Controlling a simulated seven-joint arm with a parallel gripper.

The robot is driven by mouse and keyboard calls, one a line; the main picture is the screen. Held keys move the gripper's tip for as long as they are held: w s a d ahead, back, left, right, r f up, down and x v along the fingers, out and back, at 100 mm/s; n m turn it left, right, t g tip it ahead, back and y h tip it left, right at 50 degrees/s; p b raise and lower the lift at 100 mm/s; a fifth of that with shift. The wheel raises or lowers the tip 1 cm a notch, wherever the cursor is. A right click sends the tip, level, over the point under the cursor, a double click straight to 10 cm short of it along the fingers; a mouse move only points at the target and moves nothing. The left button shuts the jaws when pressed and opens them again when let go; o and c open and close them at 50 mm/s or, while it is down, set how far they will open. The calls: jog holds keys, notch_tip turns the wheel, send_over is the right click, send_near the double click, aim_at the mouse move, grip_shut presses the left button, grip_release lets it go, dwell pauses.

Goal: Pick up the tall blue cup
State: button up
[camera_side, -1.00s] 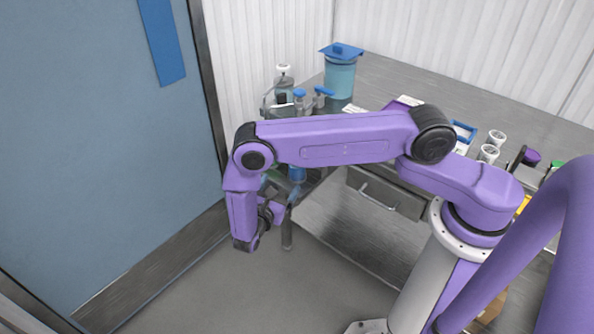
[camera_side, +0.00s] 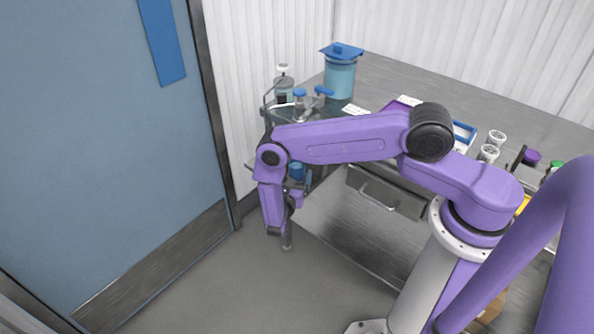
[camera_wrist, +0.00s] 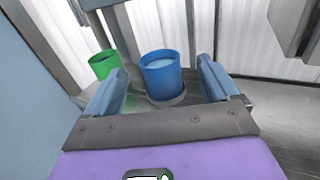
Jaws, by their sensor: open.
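The tall blue cup (camera_wrist: 160,78) stands upright in the middle of the wrist view, with something pale inside it. A grey round base or ring shows at its foot. My gripper (camera_wrist: 160,85) is open, with one blue-grey finger on each side of the cup as seen in the wrist view. I cannot tell whether the fingers touch it. In the side view a small blue piece, likely the cup (camera_side: 297,171), shows just behind my wrist, and the fingers there are mostly hidden.
A green cup (camera_wrist: 104,64) stands left of the blue cup. In the side view a blue-lidded container (camera_side: 340,75) and a bottle (camera_side: 284,85) stand on the steel bench (camera_side: 400,80). A drawer (camera_side: 385,195) lies below. The blue door (camera_side: 100,150) is at left.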

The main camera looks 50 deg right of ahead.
jog(key=shift+f+x, duration=0.1)
jog(key=shift+x, duration=1.8)
jog(key=shift+f+x, duration=0.15)
jog(key=shift+x, duration=1.75)
jog(key=shift+a, duration=0.1)
jog(key=c, duration=1.1)
jog(key=shift+c, duration=0.2)
jog(key=shift+r, duration=0.2)
